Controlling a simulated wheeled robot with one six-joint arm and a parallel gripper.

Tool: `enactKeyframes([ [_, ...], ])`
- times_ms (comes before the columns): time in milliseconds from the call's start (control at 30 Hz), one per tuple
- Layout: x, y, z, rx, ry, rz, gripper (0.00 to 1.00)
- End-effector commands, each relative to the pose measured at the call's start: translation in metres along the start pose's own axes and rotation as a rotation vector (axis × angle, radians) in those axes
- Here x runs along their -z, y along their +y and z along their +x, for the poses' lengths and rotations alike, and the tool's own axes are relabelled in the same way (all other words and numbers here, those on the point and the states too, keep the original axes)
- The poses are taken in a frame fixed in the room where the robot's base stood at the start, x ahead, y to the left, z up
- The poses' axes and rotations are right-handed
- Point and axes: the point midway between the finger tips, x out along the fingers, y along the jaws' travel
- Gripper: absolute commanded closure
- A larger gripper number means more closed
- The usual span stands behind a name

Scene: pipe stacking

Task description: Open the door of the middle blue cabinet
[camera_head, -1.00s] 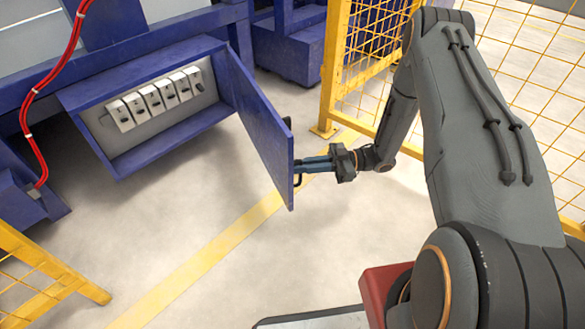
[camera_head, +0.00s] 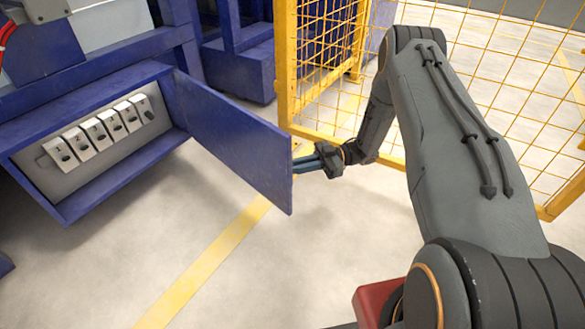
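The blue cabinet (camera_head: 90,82) is at the left, with several white switch units inside on a pale back panel. Its blue door (camera_head: 232,142) stands wide open, swung out to the right, with its inner face toward me. My gripper (camera_head: 302,162) is at the outer side of the door's free edge. The fingertips are partly hidden behind the door edge. The door's handle is hidden, so I cannot tell whether the fingers are closed on it.
A yellow mesh fence (camera_head: 330,60) stands behind my arm and to the right. Blue machinery (camera_head: 238,60) is behind the door. The pale floor with a yellow stripe (camera_head: 215,260) is clear in front of the cabinet.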

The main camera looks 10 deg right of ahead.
Motion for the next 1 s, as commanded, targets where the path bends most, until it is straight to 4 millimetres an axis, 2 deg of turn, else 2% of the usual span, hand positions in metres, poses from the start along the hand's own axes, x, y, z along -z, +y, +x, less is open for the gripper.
enactKeyframes([
  [33, 0.001, 0.005, 0.001, -0.006, -0.004, -0.007, 0.82],
  [100, 0.001, 0.004, 0.0, -0.007, -0.003, -0.006, 0.71],
  [467, 0.001, 0.002, -0.01, -0.012, -0.001, -0.003, 0.71],
  [800, 0.001, 0.002, -0.059, -0.01, -0.001, -0.005, 0.71],
  [1000, 0.001, 0.002, -0.077, -0.008, -0.002, -0.005, 0.71],
])
